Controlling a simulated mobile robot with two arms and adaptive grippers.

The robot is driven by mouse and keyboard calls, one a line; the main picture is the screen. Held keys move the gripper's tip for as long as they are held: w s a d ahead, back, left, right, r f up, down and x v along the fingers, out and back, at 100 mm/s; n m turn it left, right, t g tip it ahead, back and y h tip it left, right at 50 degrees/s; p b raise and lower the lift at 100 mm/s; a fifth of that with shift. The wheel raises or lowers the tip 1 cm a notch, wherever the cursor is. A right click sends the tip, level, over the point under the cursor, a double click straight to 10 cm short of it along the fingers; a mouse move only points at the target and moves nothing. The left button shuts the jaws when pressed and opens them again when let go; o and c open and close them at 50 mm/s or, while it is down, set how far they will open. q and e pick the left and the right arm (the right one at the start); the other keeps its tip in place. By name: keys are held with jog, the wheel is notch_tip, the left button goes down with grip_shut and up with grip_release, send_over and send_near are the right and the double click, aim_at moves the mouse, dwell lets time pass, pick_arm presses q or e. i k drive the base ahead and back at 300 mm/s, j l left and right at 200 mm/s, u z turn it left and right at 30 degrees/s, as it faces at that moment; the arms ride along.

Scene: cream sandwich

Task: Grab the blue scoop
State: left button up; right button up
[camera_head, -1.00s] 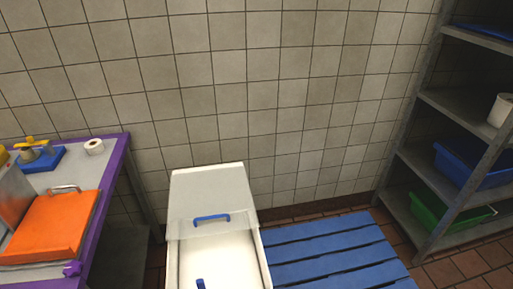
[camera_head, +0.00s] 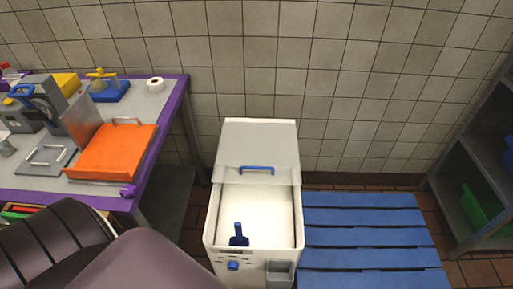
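The blue scoop (camera_head: 239,236) lies inside the open front part of a white bin (camera_head: 212,222), near its front wall, with its handle pointing away from me. The bin's lid (camera_head: 262,145) has a blue handle and covers the rear part. A dark rounded arm part of mine fills the lower left corner. Neither gripper shows in the view.
A blue slatted pallet (camera_head: 365,236) lies on the floor right of the bin. A purple-edged table (camera_head: 168,110) with an orange board (camera_head: 112,152), a paper roll (camera_head: 155,85) and several tools stands left. A metal shelf (camera_head: 470,195) stands at the far right.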

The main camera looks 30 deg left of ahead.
aim_at(238, 239)
jog(key=u, duration=1.2)
